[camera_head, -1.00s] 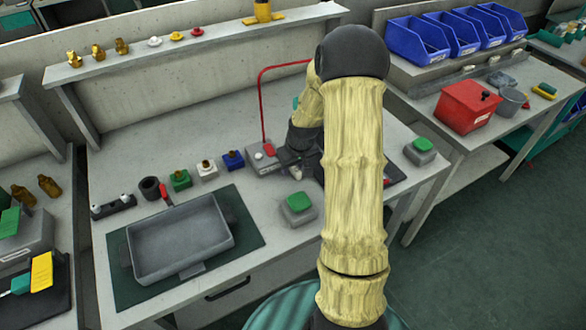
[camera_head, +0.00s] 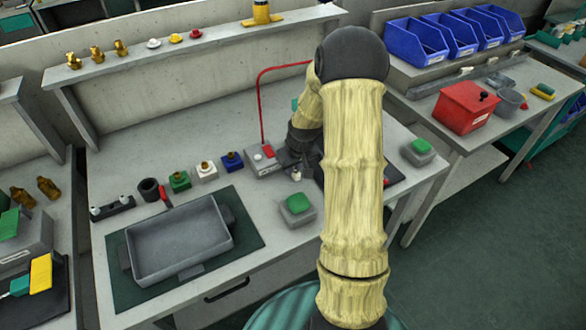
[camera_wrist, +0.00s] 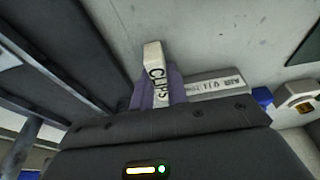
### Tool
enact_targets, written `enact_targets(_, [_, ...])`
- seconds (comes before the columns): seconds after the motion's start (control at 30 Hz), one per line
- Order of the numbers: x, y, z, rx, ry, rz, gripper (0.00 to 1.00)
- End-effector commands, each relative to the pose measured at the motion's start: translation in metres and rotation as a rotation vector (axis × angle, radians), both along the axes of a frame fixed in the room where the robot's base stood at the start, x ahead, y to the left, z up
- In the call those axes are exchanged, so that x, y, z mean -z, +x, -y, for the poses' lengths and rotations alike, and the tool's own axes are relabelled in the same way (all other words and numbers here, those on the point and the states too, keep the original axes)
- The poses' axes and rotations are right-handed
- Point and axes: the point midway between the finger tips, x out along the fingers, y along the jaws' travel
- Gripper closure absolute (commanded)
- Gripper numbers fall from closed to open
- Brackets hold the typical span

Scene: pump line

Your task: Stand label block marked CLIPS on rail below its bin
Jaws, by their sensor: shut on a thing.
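The CLIPS label block (camera_wrist: 156,75) is a pale block with dark lettering. In the wrist view it stands out from between the jaws of my gripper (camera_wrist: 165,92), which is shut on it. In the head view my gripper (camera_head: 293,163) is low over the middle bench, beside the grey box with the red frame, and partly hidden by my arm. A small pale end of the block (camera_head: 296,176) shows below it. The blue bins (camera_head: 418,40) stand in a row at the back right, with a grey rail (camera_head: 437,84) below them. Bin markings are too small to read.
A grey strip lettered AIR (camera_wrist: 217,84) lies close beside the block. The grey box (camera_head: 262,167) and its tall red frame (camera_head: 262,105) stand left of my gripper. A red box (camera_head: 466,107) and grey cup (camera_head: 508,102) stand before the rail. A floor gap separates the benches.

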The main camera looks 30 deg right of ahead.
Motion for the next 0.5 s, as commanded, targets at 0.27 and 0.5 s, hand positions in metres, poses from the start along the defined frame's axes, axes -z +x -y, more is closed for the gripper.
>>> enact_targets(0.27, [-0.027,0.000,0.001,0.001,-0.002,0.003,1.00])
enact_targets(0.5, [-0.085,0.001,0.001,0.001,-0.003,0.007,1.00])
